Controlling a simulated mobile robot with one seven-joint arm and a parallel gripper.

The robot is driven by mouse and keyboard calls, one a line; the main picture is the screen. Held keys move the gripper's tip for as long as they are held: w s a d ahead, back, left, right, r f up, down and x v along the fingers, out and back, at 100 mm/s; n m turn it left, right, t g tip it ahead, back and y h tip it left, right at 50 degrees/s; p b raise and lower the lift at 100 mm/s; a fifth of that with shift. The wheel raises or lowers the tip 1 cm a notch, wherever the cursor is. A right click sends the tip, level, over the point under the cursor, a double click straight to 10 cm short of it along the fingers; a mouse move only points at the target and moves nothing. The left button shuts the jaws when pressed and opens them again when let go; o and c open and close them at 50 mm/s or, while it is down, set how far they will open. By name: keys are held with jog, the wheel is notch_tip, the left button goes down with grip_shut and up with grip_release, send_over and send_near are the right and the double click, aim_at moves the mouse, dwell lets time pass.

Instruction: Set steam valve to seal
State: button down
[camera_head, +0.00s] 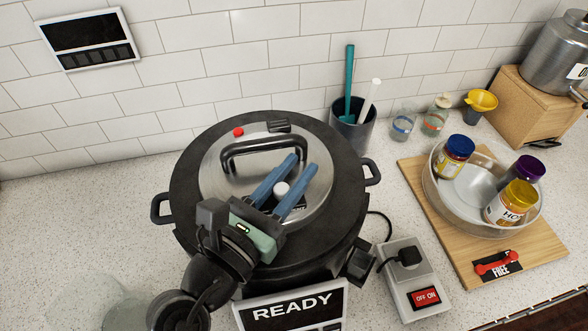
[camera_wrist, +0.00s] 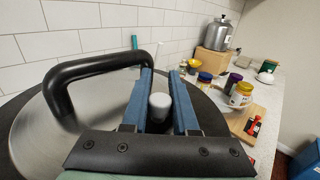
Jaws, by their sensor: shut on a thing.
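The steam valve, a small pale knob (camera_head: 281,188), stands on the steel lid (camera_head: 216,180) of a large black pressure cooker (camera_head: 190,232). My gripper (camera_head: 302,165) reaches over the lid from the front, with its two blue fingers on either side of the knob, shut on it. In the wrist view the grey-white knob (camera_wrist: 159,106) shows between the fingers (camera_wrist: 160,80). A dark label beside the knob is mostly hidden by a finger, so the valve's setting cannot be read.
A black lid handle (camera_head: 262,146) arches close behind the fingers. A red button (camera_head: 238,132) is at the lid's back. A READY display (camera_head: 293,308) is in front. A switched socket box (camera_head: 412,280) and a board with a bowl of jars (camera_head: 480,205) stand right. The left counter is clear.

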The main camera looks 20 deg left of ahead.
dwell(0.3)
jog(key=shift+s+a+p, duration=0.55)
jog(key=shift+s+a, duration=0.25)
jog(key=shift+a, duration=0.35)
jog(key=c, duration=0.9)
grip_release()
jog(key=shift+a, duration=0.1)
jog(key=shift+c, duration=0.2)
jog(key=shift+s, duration=0.1)
jog(key=s+a+b, duration=0.2)
jog(key=s+b, duration=0.1)
jog(key=s, duration=0.9)
jog(key=shift+s+a, duration=0.2)
jog(key=shift+s, duration=0.2)
